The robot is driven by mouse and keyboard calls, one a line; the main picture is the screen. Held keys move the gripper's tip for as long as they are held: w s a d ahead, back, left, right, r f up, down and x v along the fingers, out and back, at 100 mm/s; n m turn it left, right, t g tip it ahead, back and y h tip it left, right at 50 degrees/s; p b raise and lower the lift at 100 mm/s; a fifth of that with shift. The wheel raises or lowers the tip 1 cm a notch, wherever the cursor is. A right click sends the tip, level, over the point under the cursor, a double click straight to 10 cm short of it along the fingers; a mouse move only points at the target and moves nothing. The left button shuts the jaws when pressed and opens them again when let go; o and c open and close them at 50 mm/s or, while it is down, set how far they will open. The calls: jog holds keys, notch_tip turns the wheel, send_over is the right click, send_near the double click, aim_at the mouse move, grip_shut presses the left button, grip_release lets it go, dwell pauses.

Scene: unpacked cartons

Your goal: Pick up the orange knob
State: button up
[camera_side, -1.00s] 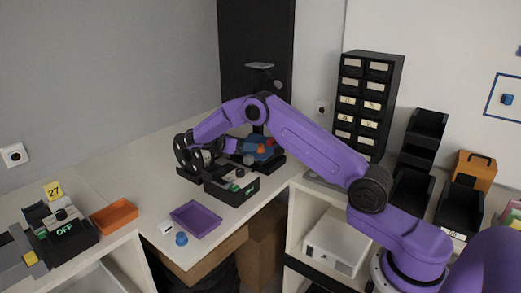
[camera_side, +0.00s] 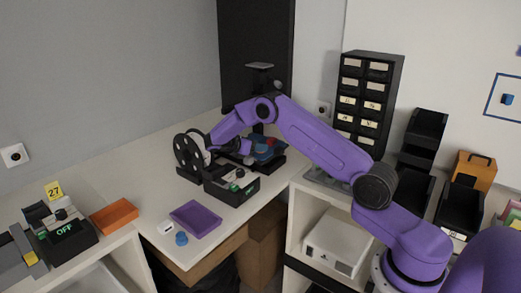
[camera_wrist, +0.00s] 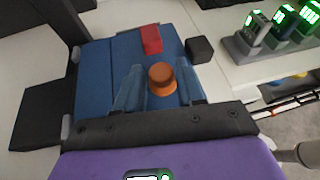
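The orange knob (camera_wrist: 161,79) is a short round cap with a wider base. In the wrist view it appears between the two fingers of my gripper (camera_wrist: 159,70), with a gap on each side. My gripper is open, and its fingers point toward the blue surface (camera_wrist: 95,75) around the knob. In the side view my gripper (camera_side: 245,151) is low at the left edge of the blue piece (camera_side: 264,144). The knob cannot be made out clearly there. The wrist view does not show how far the fingertips are above the surface.
A red block (camera_wrist: 151,39) and a black cube (camera_wrist: 199,50) are close to the knob. In the side view, black reels (camera_side: 188,153) and a black device box (camera_side: 233,186) stand nearby. A purple tray (camera_side: 196,219) and a blue knob (camera_side: 181,239) are nearer the table edge.

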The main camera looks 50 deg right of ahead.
jog(key=c, duration=0.5)
jog(key=shift+o, duration=0.2)
jog(key=shift+r, duration=0.1)
jog(key=shift+r, duration=0.5)
notch_tip(320, 180, up, 2)
jog(key=shift+r, duration=0.2)
jog(key=s+a+r, duration=0.5)
jog(key=s+r, duration=0.4)
jog(key=s, duration=0.4)
jog(key=shift+r, duration=0.25)
